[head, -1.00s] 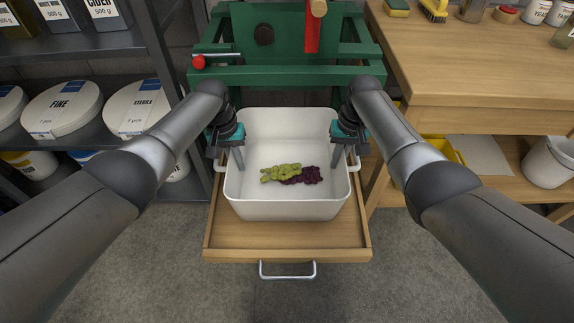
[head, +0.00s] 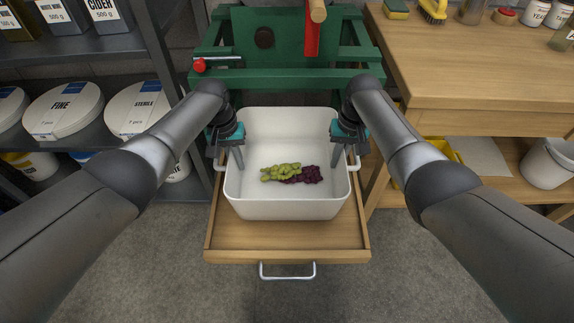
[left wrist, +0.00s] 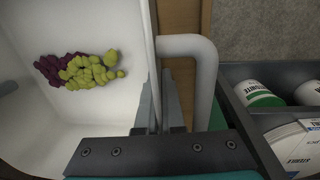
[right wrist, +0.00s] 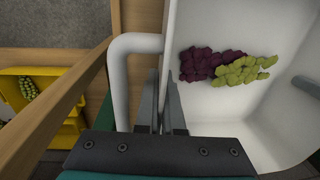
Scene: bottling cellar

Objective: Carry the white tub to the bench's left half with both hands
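The white tub (head: 288,209) stands upright in the open wooden drawer below a green frame. Green and dark purple grapes (head: 290,173) lie on its floor. My left gripper (head: 229,160) straddles the tub's left wall, one finger inside and one outside, and appears shut on it; the left wrist view shows the fingers (left wrist: 158,105) beside the white side handle. My right gripper (head: 346,160) pinches the right wall the same way, with its fingers (right wrist: 163,103) close against the wall in the right wrist view. The wooden bench (head: 480,60) is at the right, its near top bare.
A sponge (head: 396,10), a yellow brush (head: 433,11) and jars stand along the bench's back. Below are a yellow crate (head: 442,148) and a white bucket (head: 548,163). Dark shelves with round white tubs (head: 62,110) stand at the left. The green frame (head: 285,76) rises behind the tub.

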